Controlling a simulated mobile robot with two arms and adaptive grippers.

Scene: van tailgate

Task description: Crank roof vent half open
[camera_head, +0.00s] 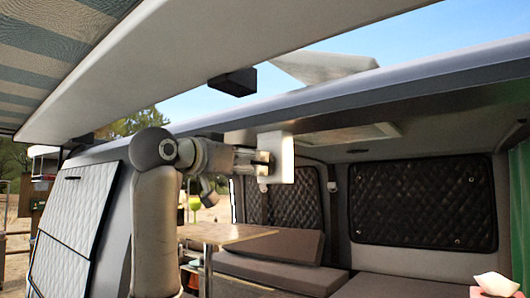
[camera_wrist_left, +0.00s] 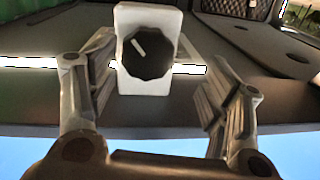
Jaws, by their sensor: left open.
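A white box (camera_head: 276,158) hangs below the roof edge at the van's opening. In the left wrist view it carries a black scalloped knob (camera_wrist_left: 149,52) with a white pointer mark tilted toward the upper left. My left gripper (camera_head: 258,163) is open at the box, with one finger on each side of the knob in the wrist view. I cannot tell whether a finger touches the box; the knob looks clear of both. A pale vent lid (camera_head: 325,67) stands tilted above the roof, and a light vent frame (camera_head: 350,135) shows in the ceiling. My right gripper is out of view.
The roof edge (camera_head: 400,88) runs just above my left gripper. The awning case (camera_head: 160,62) and a black bracket (camera_head: 233,82) hang at upper left. A table (camera_head: 225,234) and cushioned benches (camera_head: 270,268) lie below. Quilted panels (camera_head: 422,203) line the far wall.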

